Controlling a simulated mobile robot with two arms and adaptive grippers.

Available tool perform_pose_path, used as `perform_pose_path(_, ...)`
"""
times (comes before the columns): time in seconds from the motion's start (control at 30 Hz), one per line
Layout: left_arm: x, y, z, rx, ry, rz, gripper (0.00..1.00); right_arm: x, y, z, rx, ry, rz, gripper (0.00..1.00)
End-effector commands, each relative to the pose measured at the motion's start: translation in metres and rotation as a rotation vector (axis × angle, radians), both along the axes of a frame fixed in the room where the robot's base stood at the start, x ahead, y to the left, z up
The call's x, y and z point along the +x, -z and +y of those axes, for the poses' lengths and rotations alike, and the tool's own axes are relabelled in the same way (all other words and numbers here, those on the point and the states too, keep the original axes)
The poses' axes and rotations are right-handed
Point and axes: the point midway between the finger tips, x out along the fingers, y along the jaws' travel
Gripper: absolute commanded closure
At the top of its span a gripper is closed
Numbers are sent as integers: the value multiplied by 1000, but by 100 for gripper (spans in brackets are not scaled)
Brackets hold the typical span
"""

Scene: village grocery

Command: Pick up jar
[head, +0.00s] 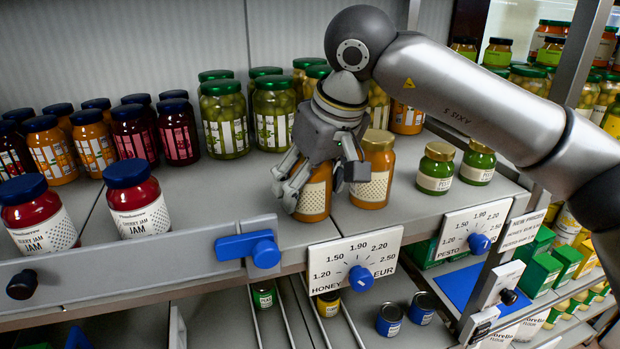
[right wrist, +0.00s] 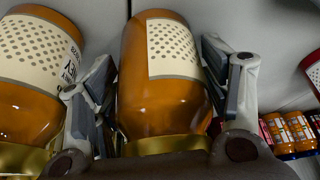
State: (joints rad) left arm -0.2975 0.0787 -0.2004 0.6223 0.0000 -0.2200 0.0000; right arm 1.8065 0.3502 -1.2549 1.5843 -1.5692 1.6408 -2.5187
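A honey jar (head: 314,197) with orange contents and a dotted cream label stands upright on the shelf, with its top hidden under my right gripper (head: 316,188). The gripper reaches down from above with one finger on each side of this jar. In the right wrist view the jar (right wrist: 165,95) lies between the two fingers, with a thin gap at the left finger; the right finger is very close to the glass. A second honey jar (head: 374,172) with a gold lid stands just to the right, close to the right finger. My left gripper is out of view.
Green-lidded pickle jars (head: 223,119) stand behind, and two cherry jam jars (head: 137,202) at the front left. Pesto jars (head: 436,168) stand to the right. A price dial sign (head: 354,264) and blue knob (head: 249,247) line the shelf's front edge. Bare shelf lies left of the gripper.

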Motion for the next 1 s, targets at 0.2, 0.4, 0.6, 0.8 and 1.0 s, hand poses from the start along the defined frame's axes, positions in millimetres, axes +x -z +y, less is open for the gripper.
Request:
perform_pose_path(0.2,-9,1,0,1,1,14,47,0,0,0,0,0,0,62)
perform_pose_path(0.4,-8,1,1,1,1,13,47,0,-2,0,2,1,-2,83)
perform_pose_path(0.6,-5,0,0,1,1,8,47,0,-2,0,2,1,-2,83)
perform_pose_path(0.8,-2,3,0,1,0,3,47,0,-13,1,3,0,-4,83)
perform_pose_path(1.0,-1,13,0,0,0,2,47,-8,-41,-2,3,-2,-7,83)
